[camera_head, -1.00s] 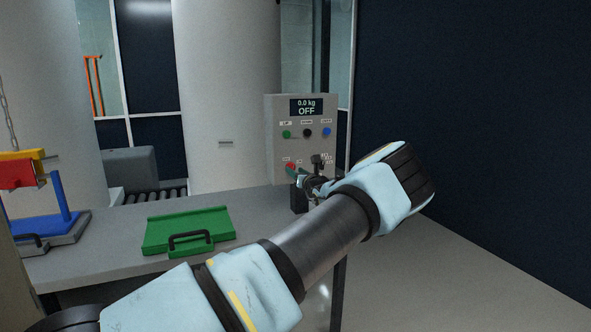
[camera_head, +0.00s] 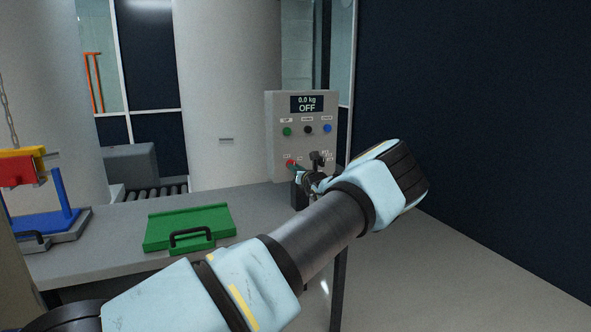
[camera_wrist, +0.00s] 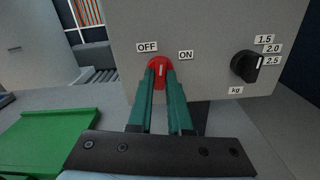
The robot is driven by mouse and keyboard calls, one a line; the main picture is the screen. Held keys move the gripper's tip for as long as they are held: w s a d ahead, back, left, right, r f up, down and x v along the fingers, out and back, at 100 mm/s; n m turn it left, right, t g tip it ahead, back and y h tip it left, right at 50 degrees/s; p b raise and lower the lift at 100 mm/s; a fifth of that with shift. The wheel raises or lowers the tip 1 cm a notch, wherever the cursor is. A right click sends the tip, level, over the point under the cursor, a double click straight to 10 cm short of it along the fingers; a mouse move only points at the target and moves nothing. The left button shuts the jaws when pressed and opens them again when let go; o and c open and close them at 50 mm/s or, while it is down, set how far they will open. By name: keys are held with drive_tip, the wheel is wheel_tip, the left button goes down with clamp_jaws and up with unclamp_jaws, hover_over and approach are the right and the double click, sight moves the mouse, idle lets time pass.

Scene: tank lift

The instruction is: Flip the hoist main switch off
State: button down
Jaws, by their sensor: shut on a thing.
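The hoist main switch is a red knob (camera_wrist: 159,66) on the grey control box (camera_head: 278,150), between the labels OFF and ON. Its white mark looks about upright in the wrist view. My gripper (camera_wrist: 160,80) has its two green fingers shut on the red knob, one on each side. In the head view the knob (camera_head: 290,162) shows small beside my gripper (camera_head: 298,171), which is partly hidden by my wrist. The display (camera_head: 307,104) on the box reads 0.0 kg and OFF.
A black kg selector knob (camera_wrist: 246,66) sits right of the switch. Green, black and blue buttons (camera_head: 307,129) lie above it. A green case (camera_head: 190,227) lies on the table (camera_head: 110,262). A blue and red-yellow hoist fixture (camera_head: 45,222) stands at left.

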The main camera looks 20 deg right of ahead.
drive_tip(key=n+b, duration=0.2)
drive_tip(key=b, duration=0.1)
drive_tip(key=shift+b, duration=0.3)
idle(0.3)
drive_tip(key=c, duration=0.8)
unclamp_jaws()
drive_tip(key=shift+c, duration=0.2)
drive_tip(key=s+d+b, duration=0.1)
drive_tip(key=s+b, duration=0.1)
drive_tip(key=s, duration=0.8)
drive_tip(key=shift+s+d, duration=0.2)
drive_tip(key=shift+s, duration=0.15)
